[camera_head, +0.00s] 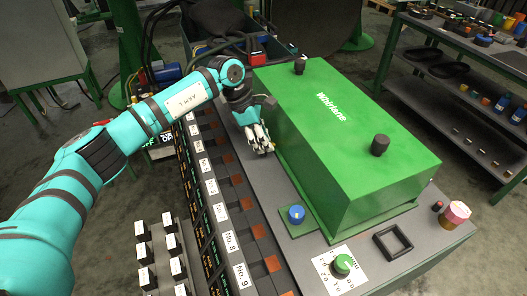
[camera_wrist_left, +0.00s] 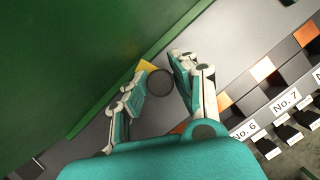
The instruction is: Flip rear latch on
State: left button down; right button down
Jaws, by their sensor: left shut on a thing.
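The green housing (camera_head: 345,140) with white lettering stands on the grey bench. My left gripper (camera_head: 265,146) is low beside the housing's left long side, near its rear end. In the left wrist view, the fingers of my left gripper (camera_wrist_left: 160,62) are around a small dark round piece (camera_wrist_left: 160,84) beside the green wall (camera_wrist_left: 90,50). A yellow bit (camera_wrist_left: 148,67) shows next to the left fingertip. The fingers partly hide this piece, and I cannot tell for certain that it is the rear latch or how it is set. My right gripper is not in view.
A row of dark slots with numbered labels (camera_head: 230,240) runs along the bench's left edge. A blue knob (camera_head: 296,214), a green knob (camera_head: 342,264) and a black square frame (camera_head: 393,242) are at the front. Black knobs (camera_head: 380,145) rise from the housing top.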

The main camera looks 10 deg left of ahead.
pick_arm(q)
jog(key=m+g+b, duration=0.1)
jog(key=m+b, duration=0.1)
jog(key=shift+f+m+b, duration=0.1)
jog(key=shift+m+b, duration=0.65)
jog(key=shift+m, duration=0.15)
jog(key=shift+g, duration=0.3)
jog(key=c, duration=1.3)
grip_release()
jog(key=shift+c, duration=0.2)
jog(key=v, duration=1.2)
jog(key=shift+d, duration=0.15)
